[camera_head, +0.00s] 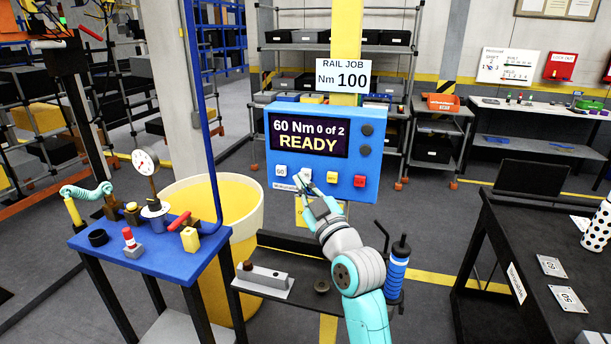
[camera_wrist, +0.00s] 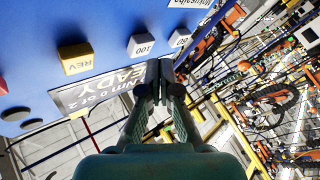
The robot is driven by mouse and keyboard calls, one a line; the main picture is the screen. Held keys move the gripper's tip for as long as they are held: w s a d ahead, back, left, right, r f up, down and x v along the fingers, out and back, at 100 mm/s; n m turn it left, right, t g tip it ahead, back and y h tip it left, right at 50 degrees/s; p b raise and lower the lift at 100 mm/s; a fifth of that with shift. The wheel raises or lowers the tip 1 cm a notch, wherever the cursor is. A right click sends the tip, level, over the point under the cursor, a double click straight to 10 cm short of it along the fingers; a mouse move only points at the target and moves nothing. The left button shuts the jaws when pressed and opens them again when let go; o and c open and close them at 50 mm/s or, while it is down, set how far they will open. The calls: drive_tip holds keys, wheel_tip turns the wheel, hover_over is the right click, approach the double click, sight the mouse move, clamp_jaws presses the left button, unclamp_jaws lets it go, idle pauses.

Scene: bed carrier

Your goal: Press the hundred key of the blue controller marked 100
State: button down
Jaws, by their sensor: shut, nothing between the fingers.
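The blue controller (camera_head: 375,150) hangs on a yellow post, its screen (camera_head: 308,135) reading "60 Nm 0 of 2 READY". Below the screen sit a white 60 key (camera_head: 281,171), the white 100 key (camera_head: 306,173), a yellow REV key (camera_head: 332,177) and a red key (camera_head: 359,181). In the wrist view the 100 key (camera_wrist: 141,46) lies between the 60 key (camera_wrist: 180,38) and the REV key (camera_wrist: 76,59). My gripper (camera_head: 304,185) is shut and empty, its tips (camera_wrist: 160,68) close to the 100 key. I cannot tell whether they touch it.
A sign (camera_head: 343,76) above the controller reads "RAIL JOB Nm 100". A blue tool table (camera_head: 150,240) and a yellow bin (camera_head: 240,205) stand left. A blue-handled tool (camera_head: 398,272) stands right of my arm. A dark table (camera_head: 530,245) is at right.

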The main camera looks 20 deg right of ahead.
idle(0.4)
drive_tip(key=shift+w+d, duration=0.25)
drive_tip(key=shift+w, duration=0.1)
drive_tip(key=shift+w+d, duration=0.25)
drive_tip(key=shift+w, duration=0.1)
idle(0.9)
idle(0.3)
drive_tip(key=shift+s+a, duration=0.5)
drive_tip(key=shift+s, duration=0.25)
drive_tip(key=s+a, duration=0.1)
drive_tip(key=s, duration=0.1)
drive_tip(key=s+a, duration=0.2)
idle(0.5)
idle(0.5)
